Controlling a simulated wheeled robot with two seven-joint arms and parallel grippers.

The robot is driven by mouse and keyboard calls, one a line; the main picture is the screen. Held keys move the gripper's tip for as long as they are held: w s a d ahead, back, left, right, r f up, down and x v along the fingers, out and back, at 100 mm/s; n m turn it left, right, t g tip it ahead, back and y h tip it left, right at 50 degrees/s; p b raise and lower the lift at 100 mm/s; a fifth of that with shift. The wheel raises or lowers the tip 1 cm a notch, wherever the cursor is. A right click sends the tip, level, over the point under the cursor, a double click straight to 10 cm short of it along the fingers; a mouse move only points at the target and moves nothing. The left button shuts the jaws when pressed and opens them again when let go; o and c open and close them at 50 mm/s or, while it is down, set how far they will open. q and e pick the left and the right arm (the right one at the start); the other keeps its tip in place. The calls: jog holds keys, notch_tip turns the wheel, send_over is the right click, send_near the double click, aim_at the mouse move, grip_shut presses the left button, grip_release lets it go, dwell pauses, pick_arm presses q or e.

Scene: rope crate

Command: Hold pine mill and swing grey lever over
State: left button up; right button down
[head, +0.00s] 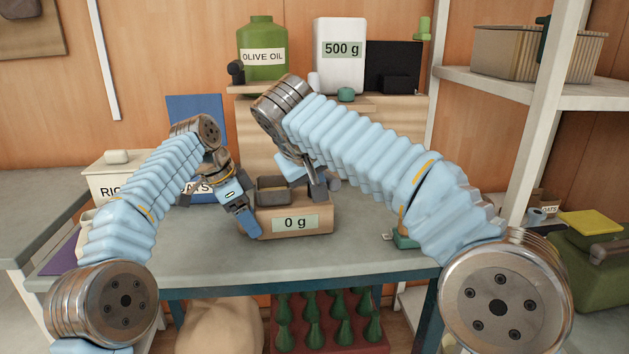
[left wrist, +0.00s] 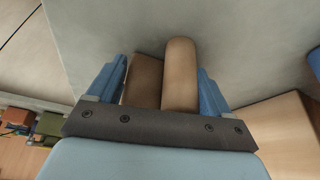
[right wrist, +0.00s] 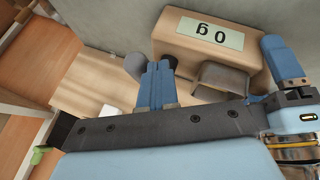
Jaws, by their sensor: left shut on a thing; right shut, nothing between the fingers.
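The pine mill (head: 315,228) is a light wooden block with a "0 g" label, standing on the grey table. A dark grey open hopper (head: 273,190) sits on its top; it also shows in the right wrist view (right wrist: 220,78). My left gripper (head: 246,222) is shut on the mill's left end; between its fingers (left wrist: 163,78) a tan rounded part and a browner part show. My right gripper (right wrist: 156,82) is shut and empty above the mill's other end. A rounded grey piece, apparently the lever (right wrist: 136,64), lies right beside its fingertips; contact is unclear.
Behind stands a wooden riser (head: 390,112) with a green olive oil jug (head: 262,40), a white 500 g canister (head: 340,65) and a black box (head: 393,66). Labelled bins stand left of the mill. A shelf (head: 500,85) rises at right. The front table strip is clear.

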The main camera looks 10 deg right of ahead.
pick_arm(q)
jog(key=shift+f, duration=0.1)
pick_arm(e)
jog(key=shift+d, duration=0.1)
jog(key=shift+d+n, duration=0.15)
jog(key=shift+n, duration=0.15)
